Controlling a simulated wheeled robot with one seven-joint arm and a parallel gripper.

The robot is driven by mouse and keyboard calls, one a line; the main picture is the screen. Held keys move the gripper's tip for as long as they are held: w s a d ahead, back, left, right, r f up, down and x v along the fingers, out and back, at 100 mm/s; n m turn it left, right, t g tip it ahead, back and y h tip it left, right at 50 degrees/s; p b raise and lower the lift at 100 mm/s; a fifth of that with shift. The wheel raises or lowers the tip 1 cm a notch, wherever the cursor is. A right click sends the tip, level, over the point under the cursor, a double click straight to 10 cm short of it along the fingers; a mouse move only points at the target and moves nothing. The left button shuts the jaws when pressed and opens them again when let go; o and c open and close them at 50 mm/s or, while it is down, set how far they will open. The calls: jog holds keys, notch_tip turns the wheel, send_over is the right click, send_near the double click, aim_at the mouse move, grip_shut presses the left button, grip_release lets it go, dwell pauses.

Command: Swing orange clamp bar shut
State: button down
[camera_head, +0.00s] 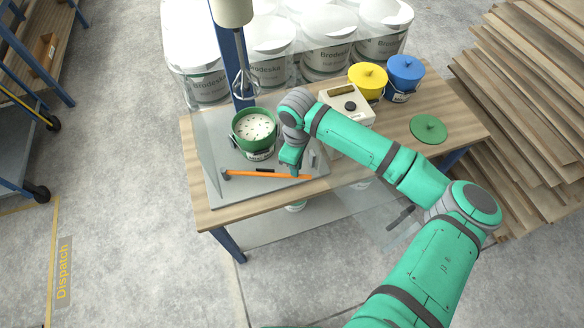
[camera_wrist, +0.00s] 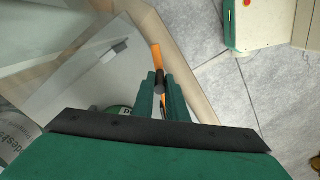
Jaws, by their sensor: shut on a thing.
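The orange clamp bar (camera_head: 255,173) lies across the front of the grey base plate of the mixer stand, running left to right in front of the green pot (camera_head: 252,131). Its left end meets a small dark fitting (camera_head: 226,174).
The mixer post (camera_head: 241,75) stands behind the green pot. A white box (camera_head: 346,105), a yellow pot (camera_head: 368,82), a blue pot (camera_head: 405,75) and a green lid (camera_head: 428,129) are on the table to the right. A clear panel stands at the left.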

jog(key=shift+w+a, duration=0.1)
jog(key=shift+w, duration=0.1)
jog(key=c, duration=1.8)
grip_release()
jog(key=shift+a, duration=0.2)
jog(key=shift+o, duration=0.2)
jog(key=shift+s+d, duration=0.1)
jog(key=shift+d, duration=0.35)
notch_tip(320, 180, up, 11)
jog(key=shift+f, duration=0.1)
